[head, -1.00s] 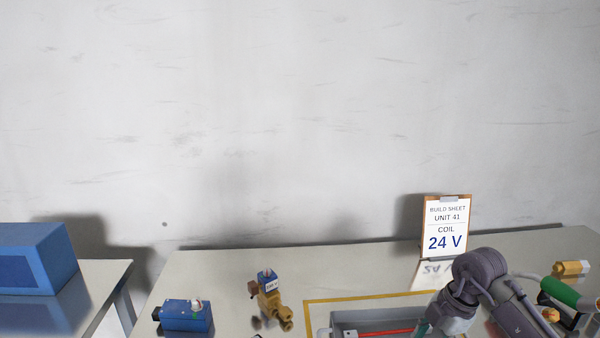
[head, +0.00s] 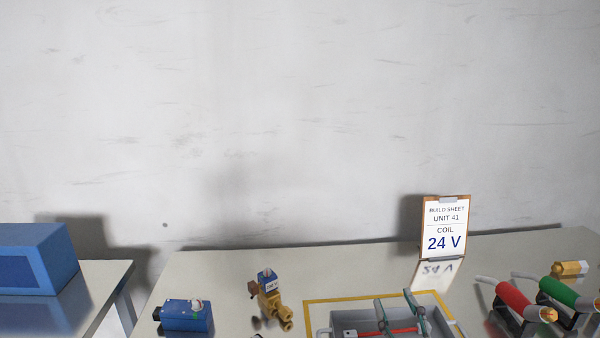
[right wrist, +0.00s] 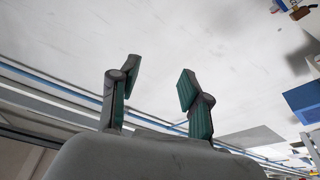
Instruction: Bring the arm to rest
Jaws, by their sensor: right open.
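My right gripper (head: 402,312) shows at the bottom of the head view, its two fingers pointing up and apart over the grey tray (head: 350,318). In the right wrist view the same gripper (right wrist: 158,88) is open, with nothing between its green-padded fingers. The rest of my right arm is out of the head view. My left gripper is not in view.
A build sheet stand (head: 446,228) reads "COIL 24 V". Red (head: 512,298) and green (head: 570,292) cylinders lie in holders at right. A brass valve (head: 270,302) and a blue device (head: 186,316) stand at left. A blue box (head: 35,260) sits on another table.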

